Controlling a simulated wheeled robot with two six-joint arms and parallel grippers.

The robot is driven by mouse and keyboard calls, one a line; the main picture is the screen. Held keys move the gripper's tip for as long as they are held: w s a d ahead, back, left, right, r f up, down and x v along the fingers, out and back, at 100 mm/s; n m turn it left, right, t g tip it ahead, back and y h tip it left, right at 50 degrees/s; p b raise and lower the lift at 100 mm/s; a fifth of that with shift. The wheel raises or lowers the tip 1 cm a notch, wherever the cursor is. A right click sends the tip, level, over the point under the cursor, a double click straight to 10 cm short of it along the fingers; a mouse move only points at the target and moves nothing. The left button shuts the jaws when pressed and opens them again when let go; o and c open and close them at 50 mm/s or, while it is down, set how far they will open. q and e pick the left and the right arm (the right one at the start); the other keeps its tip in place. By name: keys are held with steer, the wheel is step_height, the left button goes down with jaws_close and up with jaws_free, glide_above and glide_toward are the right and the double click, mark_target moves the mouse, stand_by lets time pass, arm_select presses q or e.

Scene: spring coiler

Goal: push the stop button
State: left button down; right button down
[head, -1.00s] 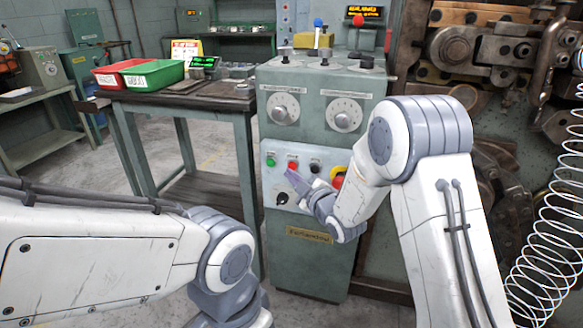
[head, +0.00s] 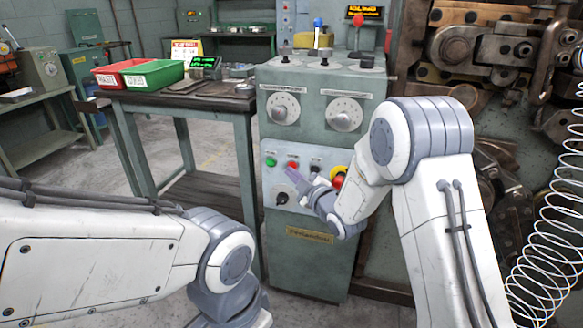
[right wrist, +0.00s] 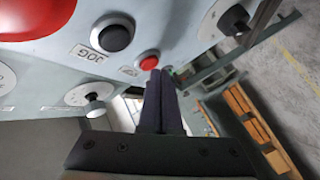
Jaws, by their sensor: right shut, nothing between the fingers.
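The stop button is a small red button (head: 292,165) on the light control panel of the green-grey machine, between a green button (head: 271,162) and a black one. In the right wrist view it is the small red button (right wrist: 149,62) beside the black jog button (right wrist: 112,36). My right gripper (head: 289,172) is shut and empty, its tips right at the red button. In the right wrist view the closed fingertips (right wrist: 160,72) overlap the button's lower edge; I cannot tell whether they touch or press it. My left gripper is out of view.
A large red emergency button on a yellow base (head: 338,181) sits right of the stop button, partly behind my right arm. A black selector knob (head: 282,198) is below. A table with red and green bins (head: 153,75) stands left. A spring coil (head: 550,215) hangs at right.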

steer(key=shift+w+d, duration=0.1)
steer(key=shift+w, duration=0.25)
stand_by(0.4)
steer(key=shift+s, duration=0.1)
steer(key=shift+s+a+b, duration=0.25)
steer(key=shift+s+b, duration=0.1)
steer(key=shift+s, duration=0.3)
steer(key=s, duration=0.1)
steer(key=s+a+b, duration=0.1)
steer(key=s, duration=0.2)
steer(key=shift+s+a, duration=0.25)
steer(key=shift+s, duration=0.15)
stand_by(0.6)
